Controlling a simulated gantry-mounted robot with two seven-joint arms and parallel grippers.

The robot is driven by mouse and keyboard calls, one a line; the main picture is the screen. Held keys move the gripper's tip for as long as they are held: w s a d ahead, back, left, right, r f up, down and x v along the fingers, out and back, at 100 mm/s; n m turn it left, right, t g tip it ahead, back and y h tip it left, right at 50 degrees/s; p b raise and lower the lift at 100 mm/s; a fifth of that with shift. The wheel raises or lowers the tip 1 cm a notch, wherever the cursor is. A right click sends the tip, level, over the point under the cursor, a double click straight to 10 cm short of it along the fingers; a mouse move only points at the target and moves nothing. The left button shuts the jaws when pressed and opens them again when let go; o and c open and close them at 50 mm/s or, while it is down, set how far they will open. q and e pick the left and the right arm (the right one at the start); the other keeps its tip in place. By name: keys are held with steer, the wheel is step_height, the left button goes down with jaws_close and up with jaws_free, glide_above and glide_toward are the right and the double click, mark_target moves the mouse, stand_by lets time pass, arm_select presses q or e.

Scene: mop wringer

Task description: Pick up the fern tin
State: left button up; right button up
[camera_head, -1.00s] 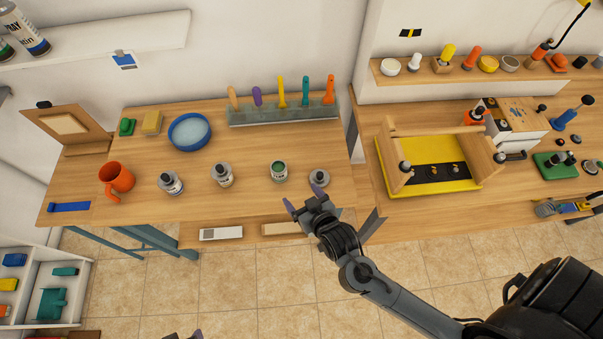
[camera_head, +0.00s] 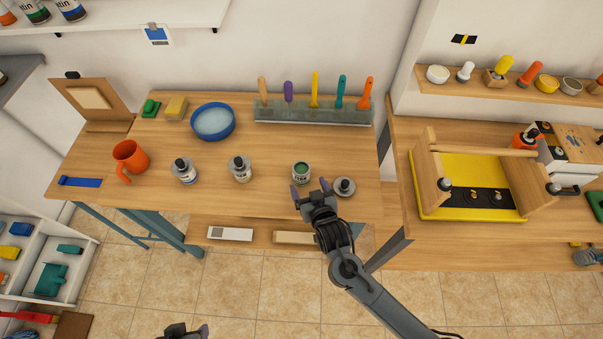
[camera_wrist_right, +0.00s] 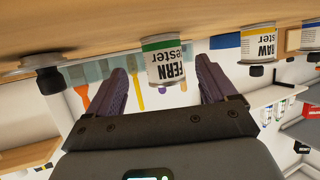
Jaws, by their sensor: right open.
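The fern tin (camera_head: 301,173) is a small open tin with green inside, upright on the wooden bench near its front edge. In the right wrist view, which is upside down, the fern tin (camera_wrist_right: 166,66) shows a white label reading "FERN" and a green band. My right gripper (camera_head: 310,189) is open and empty just in front of the tin. In the right wrist view its purple fingers (camera_wrist_right: 163,84) show on either side of the tin, and contact cannot be told. My left gripper (camera_head: 188,331) barely shows at the bottom edge; its jaws cannot be judged.
A round grey lid with a dark knob (camera_head: 344,187) lies close right of the tin. A rack of coloured tools (camera_head: 314,112) stands behind. Bare bench lies between.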

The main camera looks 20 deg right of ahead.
mark_target(304, 180)
steer(key=shift+x, duration=2.55)
steer(key=shift+a, duration=0.2)
steer(key=c, duration=1.2)
